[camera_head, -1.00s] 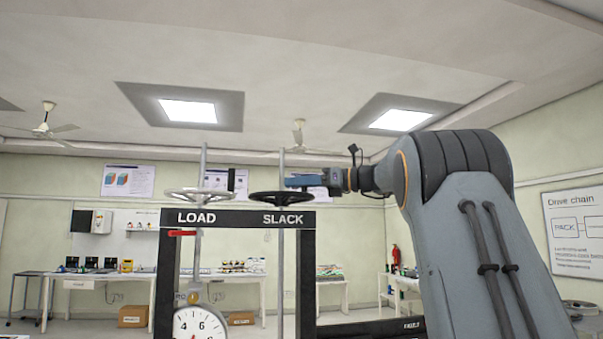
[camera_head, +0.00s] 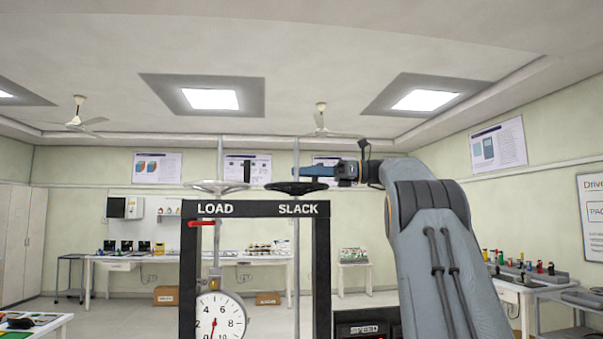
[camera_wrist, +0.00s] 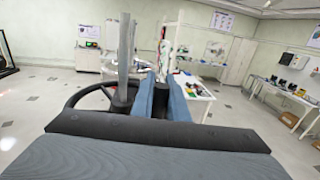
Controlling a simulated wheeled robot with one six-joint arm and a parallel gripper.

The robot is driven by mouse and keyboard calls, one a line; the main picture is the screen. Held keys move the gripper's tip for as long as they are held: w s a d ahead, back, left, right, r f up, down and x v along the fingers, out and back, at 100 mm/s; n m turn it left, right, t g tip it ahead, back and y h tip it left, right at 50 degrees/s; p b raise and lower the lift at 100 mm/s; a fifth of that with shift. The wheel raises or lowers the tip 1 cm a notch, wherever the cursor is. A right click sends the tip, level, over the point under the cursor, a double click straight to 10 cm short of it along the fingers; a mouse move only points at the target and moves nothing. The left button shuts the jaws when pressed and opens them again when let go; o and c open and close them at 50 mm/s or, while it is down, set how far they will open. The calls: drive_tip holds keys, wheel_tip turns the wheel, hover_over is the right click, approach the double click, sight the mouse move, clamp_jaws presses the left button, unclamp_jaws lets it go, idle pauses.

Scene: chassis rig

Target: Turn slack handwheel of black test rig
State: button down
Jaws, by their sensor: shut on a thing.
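The black slack handwheel (camera_head: 290,187) sits on top of the black test rig (camera_head: 188,270), above the word SLACK, around an upright rod. My gripper (camera_head: 312,172) is at the right side of this wheel, level with its rim. In the wrist view the wheel's rim (camera_wrist: 72,98) curves away at the left. The two blue-grey fingers (camera_wrist: 160,98) are shut on a dark part of the wheel, which shows between them. The exact contact is partly hidden by the fingers.
A pale load handwheel (camera_head: 215,187) stands left of the slack wheel, above the word LOAD. A round dial (camera_head: 220,318) hangs inside the frame. A speed box (camera_head: 362,328) is at the rig's lower right. Benches stand farther back.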

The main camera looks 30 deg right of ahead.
drive_tip(key=shift+w+a, duration=0.15)
drive_tip(key=shift+a, duration=0.15)
drive_tip(key=c, duration=2.1)
unclamp_jaws()
drive_tip(key=o, duration=0.4)
drive_tip(key=shift+w+a, duration=0.3)
drive_tip(key=shift+a, duration=0.1)
drive_tip(key=v, duration=0.9)
drive_tip(key=shift+b, duration=0.4)
